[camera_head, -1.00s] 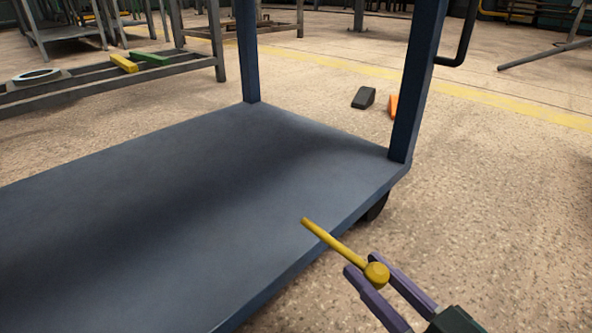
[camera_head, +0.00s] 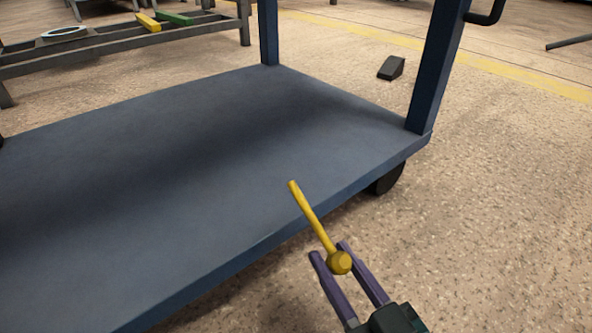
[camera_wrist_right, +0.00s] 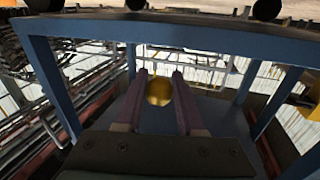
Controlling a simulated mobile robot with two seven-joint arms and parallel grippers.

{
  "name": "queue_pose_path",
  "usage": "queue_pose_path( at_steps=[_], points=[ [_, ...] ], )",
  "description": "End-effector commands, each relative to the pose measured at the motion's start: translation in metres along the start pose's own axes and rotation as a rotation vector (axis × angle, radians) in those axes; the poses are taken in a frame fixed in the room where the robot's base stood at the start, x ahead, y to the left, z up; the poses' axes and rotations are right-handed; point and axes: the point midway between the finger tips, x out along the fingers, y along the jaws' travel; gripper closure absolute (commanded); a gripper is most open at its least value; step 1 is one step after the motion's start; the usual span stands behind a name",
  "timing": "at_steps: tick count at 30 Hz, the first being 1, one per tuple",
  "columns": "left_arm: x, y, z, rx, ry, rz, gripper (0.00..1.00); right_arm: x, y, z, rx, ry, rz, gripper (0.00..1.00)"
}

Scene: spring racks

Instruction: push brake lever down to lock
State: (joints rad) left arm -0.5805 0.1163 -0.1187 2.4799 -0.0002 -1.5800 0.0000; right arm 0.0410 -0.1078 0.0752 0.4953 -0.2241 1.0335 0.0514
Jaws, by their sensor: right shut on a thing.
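The yellow brake lever (camera_head: 313,220) is a thin bar with a round knob (camera_head: 339,264). In the head view it slants from its tip over the blue cart deck (camera_head: 200,150) down to the knob near the deck's front edge. My right gripper (camera_head: 330,250) is shut on the knob, with a purple finger on each side. In the right wrist view the knob (camera_wrist_right: 159,92) sits between the fingers and hides the bar. The lever's mount is not clearly visible. My left gripper is not in view.
A blue cart post (camera_head: 440,70) and a wheel (camera_head: 388,179) stand at the deck's right corner. The deck is bare. A dark wedge (camera_head: 392,68) lies on the floor beyond. A rack (camera_head: 120,40) with yellow and green bars stands behind.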

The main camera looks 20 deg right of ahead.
Motion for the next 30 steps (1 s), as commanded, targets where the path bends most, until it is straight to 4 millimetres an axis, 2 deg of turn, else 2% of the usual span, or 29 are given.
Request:
queue_pose_path(
  at_steps=[22,23,30],
  points=[
    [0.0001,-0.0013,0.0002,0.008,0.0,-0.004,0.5,0.0021,-0.003,0.0035,-0.001,-0.006,-0.005,1.0],
    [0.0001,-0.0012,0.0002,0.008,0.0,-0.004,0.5,0.0021,-0.003,0.0035,-0.001,-0.006,-0.005,0.62],
    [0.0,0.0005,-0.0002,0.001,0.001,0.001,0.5,0.0021,-0.0022,0.0029,-0.001,-0.003,-0.003,0.35]
  ],
)
